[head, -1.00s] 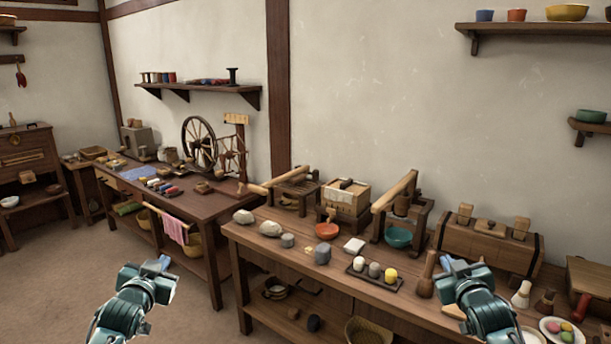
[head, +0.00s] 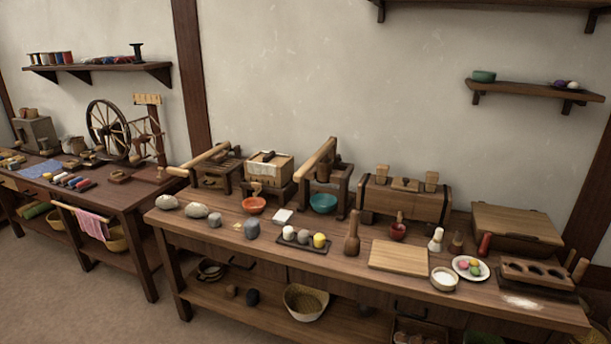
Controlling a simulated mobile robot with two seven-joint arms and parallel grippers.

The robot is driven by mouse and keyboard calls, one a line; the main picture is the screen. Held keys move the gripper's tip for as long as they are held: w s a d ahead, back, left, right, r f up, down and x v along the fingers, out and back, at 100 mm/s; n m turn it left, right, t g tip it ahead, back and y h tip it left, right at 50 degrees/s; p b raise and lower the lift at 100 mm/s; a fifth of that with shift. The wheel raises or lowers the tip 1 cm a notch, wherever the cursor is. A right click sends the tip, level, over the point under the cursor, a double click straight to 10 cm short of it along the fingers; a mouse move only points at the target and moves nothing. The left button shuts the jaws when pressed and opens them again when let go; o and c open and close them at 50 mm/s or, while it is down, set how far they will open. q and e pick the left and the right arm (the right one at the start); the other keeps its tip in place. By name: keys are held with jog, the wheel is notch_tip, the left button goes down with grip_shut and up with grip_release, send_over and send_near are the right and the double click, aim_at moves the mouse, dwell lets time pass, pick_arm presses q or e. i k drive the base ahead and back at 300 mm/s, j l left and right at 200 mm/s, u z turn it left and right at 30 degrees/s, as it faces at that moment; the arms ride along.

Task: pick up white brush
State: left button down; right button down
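The white brush (head: 436,241) stands upright on the long wooden workbench (head: 385,287), right of centre in the head view. It is small and pale, behind the cutting board and the white bowl. A similar dark brown piece (head: 457,243) stands just to its right, a small gap apart. Neither of my grippers is in the head view now, so their state and their distance from the brush are hidden.
Close around the brush are a red cup (head: 398,232), a pale board (head: 398,257), a white bowl (head: 444,278), a plate of coloured balls (head: 470,267) and a red-handled item (head: 485,245). A wooden pestle (head: 352,234) stands further left. A lidded box (head: 530,230) is behind right.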

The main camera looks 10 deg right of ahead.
aim_at(435, 246)
jog(key=z, duration=1.3)
